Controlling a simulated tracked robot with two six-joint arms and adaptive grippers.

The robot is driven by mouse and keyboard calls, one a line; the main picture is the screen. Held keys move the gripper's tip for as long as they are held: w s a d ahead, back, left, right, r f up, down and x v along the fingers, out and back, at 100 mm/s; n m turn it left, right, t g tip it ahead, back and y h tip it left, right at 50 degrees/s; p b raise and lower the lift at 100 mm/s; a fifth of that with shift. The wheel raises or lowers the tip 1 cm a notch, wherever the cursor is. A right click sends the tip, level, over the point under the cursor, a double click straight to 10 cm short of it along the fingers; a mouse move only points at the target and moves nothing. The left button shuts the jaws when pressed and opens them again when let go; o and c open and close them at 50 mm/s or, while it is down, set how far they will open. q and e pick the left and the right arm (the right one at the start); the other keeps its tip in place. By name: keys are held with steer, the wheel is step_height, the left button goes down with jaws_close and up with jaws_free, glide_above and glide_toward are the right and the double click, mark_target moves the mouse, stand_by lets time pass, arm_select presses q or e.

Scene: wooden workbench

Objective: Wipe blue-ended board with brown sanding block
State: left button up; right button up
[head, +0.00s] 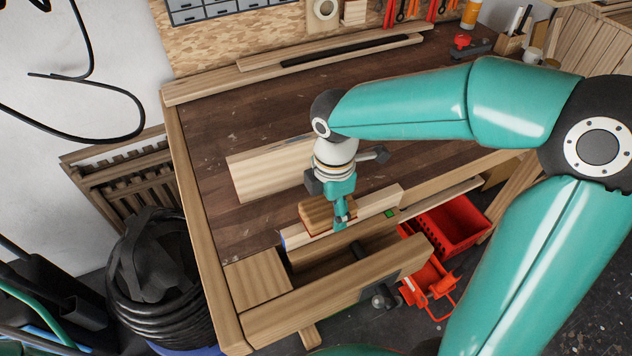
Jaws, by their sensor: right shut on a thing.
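A pale narrow board (374,206) with a blue end (284,241) at its left lies along the front edge of the workbench, by the vise. A green mark shows near its right end. The brown sanding block (316,211) is at the left half of this board and appears to rest on it. My right gripper (342,214) reaches down from above and is shut on the block, hiding its right part. Whether the block touches the board all along its underside is hard to tell. My left gripper is not in view.
A wider pale board (262,170) lies on the bench behind, partly hidden by my right arm. The wooden vise jaw (335,300) stands in front, with a gap behind it. Red crates (462,222) are below at the right. The bench's left side is clear.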

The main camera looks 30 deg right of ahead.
steer(key=shift+w+a, duration=0.15)
steer(key=shift+a, duration=1.1)
step_height(320, 180, up, 4)
steer(key=p, duration=0.3)
steer(key=shift+r, duration=0.2)
steer(key=shift+r+p, duration=0.7)
steer(key=shift+d+r+p, duration=0.1)
steer(key=shift+r+p, duration=1)
steer(key=shift+r, duration=0.15)
steer(key=shift+f, duration=0.1)
